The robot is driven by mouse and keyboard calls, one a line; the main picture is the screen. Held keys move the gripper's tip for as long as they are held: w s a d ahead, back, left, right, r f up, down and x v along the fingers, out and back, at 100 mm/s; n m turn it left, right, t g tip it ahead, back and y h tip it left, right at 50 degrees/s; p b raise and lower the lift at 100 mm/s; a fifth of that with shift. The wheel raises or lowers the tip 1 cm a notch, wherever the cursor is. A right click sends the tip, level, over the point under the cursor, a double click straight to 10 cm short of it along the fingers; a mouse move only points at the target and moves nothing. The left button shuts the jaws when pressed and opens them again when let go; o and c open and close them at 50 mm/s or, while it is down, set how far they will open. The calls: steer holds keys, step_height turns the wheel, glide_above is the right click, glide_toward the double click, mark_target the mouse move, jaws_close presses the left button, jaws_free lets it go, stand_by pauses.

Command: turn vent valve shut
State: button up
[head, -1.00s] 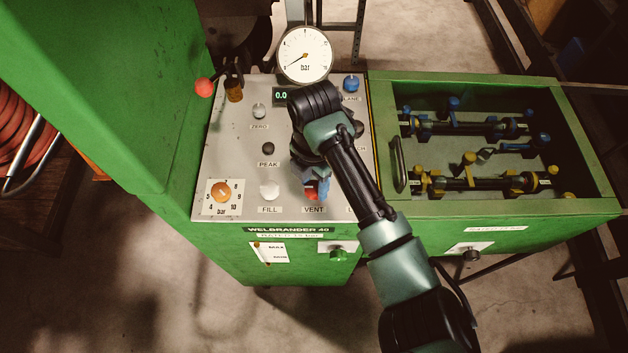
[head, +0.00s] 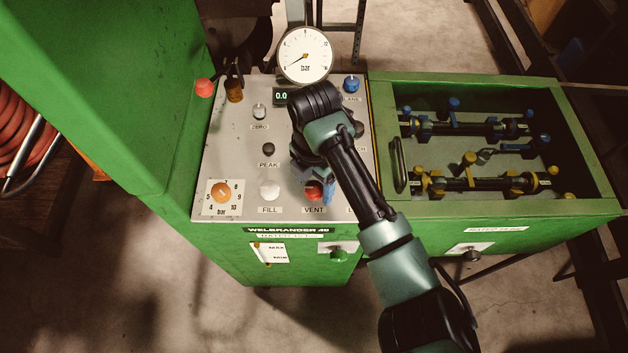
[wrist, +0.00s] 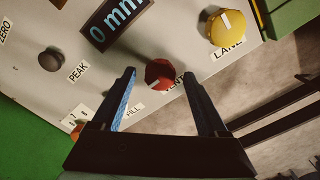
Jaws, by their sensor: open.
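The vent valve (head: 313,190) is a round red knob above the VENT label on the grey panel. In the wrist view the red knob (wrist: 160,73) shows a short pale mark on its face, and its label is partly covered. My gripper (head: 315,183) is open at the knob in the head view, partly hidden by my own arm. In the wrist view my gripper (wrist: 158,75) has its two blue-padded fingers spread, one on each side of the knob, with visible gaps. I cannot tell the fingertips' height relative to the knob.
The white FILL knob (head: 269,190) is left of the vent valve. A dark PEAK knob (head: 268,149) sits higher up. The wrist view shows a yellow LANE knob (wrist: 226,27) beside the right finger. A dial gauge (head: 305,55) stands behind the panel. A green tray (head: 590,212) is at right.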

mark_target(313, 188)
step_height(313, 188, up, 13)
stand_by(0.4)
stand_by(0.4)
